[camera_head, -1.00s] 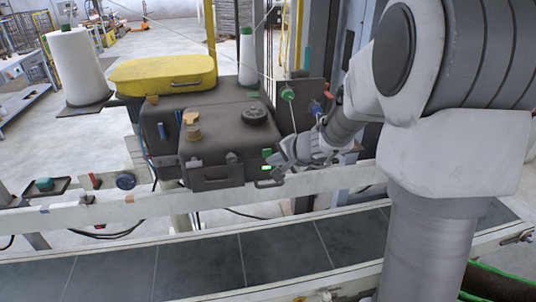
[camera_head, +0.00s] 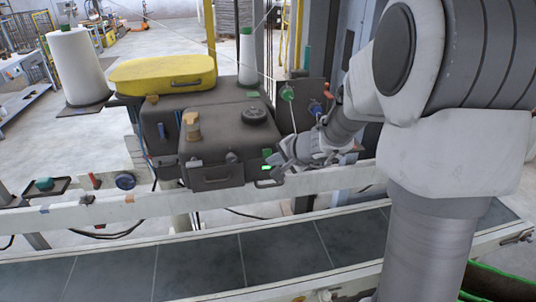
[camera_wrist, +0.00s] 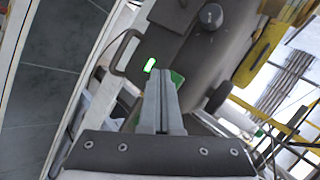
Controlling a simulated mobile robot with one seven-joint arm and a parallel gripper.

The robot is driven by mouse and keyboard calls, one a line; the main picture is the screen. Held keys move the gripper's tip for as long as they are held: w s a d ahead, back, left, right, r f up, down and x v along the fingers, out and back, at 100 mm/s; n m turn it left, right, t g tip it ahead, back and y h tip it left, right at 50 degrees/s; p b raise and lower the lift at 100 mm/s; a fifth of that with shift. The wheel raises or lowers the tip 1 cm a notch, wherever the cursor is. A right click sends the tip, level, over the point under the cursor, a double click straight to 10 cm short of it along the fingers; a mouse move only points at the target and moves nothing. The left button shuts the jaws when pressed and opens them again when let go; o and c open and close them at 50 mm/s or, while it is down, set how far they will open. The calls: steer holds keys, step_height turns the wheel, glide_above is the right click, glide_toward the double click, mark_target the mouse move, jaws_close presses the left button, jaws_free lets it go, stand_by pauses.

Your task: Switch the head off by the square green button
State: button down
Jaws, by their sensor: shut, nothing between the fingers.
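The dark grey machine head (camera_head: 215,148) stands behind the white rail. A bright lit green rectangle (camera_head: 267,168) shows at its right front corner; it also shows in the wrist view (camera_wrist: 150,65). A darker green, square-looking patch (camera_wrist: 177,78) lies just beyond my fingertips in the wrist view, partly hidden by them. My gripper (camera_head: 275,171) is shut and empty, close to the head's right front corner. In the wrist view its fingers (camera_wrist: 161,74) point at the darker green patch. Whether they touch it I cannot tell.
A dark loop handle (camera_wrist: 122,55) sticks out near the lit rectangle. A white rail (camera_head: 110,211) runs in front of the head, above a dark conveyor belt (camera_head: 200,265).

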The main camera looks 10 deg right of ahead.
stand_by(0.6)
steer(key=shift+w, duration=0.45)
steer(key=shift+w, duration=0.5)
stand_by(0.5)
steer(key=shift+s+b, duration=0.15)
steer(key=shift+b, duration=0.3)
steer(key=shift+s+b, duration=0.4)
steer(key=shift+s, duration=0.4)
steer(key=s+b, duration=0.2)
steer(key=s, duration=0.4)
steer(key=shift+b, duration=0.35)
